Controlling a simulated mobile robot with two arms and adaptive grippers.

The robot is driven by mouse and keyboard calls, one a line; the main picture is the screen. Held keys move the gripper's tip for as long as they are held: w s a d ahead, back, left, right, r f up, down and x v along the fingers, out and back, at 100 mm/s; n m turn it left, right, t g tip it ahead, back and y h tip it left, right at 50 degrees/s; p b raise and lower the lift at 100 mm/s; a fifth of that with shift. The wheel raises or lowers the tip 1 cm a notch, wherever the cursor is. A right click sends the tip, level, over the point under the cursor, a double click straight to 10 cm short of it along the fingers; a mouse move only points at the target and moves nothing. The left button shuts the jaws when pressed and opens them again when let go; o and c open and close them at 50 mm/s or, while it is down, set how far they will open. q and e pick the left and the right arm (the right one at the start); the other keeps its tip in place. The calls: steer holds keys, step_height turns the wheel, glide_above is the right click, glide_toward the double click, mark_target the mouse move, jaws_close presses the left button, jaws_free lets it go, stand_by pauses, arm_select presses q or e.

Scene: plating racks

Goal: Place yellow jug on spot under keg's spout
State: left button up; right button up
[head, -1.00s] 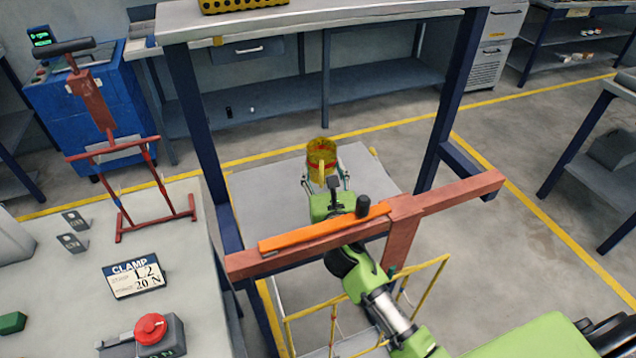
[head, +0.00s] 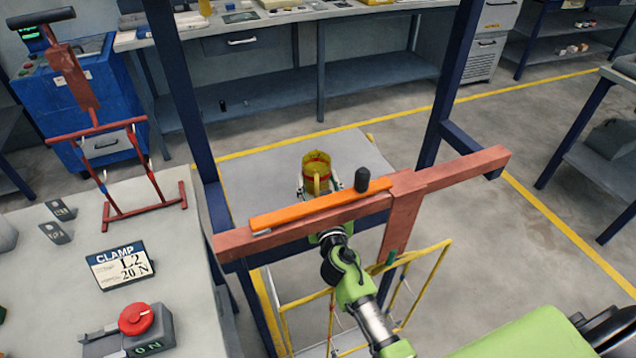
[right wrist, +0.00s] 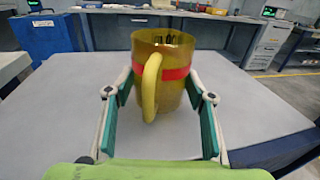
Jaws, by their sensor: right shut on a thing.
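The yellow jug (head: 316,165) has a red band and a handle that faces my camera. In the head view it is over the grey tabletop (head: 260,170) between two dark blue posts. My right gripper (head: 319,186) has it between its fingers. The right wrist view shows the jug (right wrist: 172,95) upright, between the green pads of the gripper (right wrist: 160,92), its handle towards me. Whether its base touches the tabletop I cannot tell. No keg or spout is in view. My left gripper is not in view.
A red-brown crossbar (head: 450,182) with an orange bar (head: 320,205) crosses in front of the jug, above my right arm. A yellow rail frame (head: 425,285) stands below. A bench with a CLAMP sign (head: 121,265) and a red button (head: 138,318) is at left.

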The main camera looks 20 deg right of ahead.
steer(key=shift+f, duration=0.1)
steer(key=o, duration=1.1)
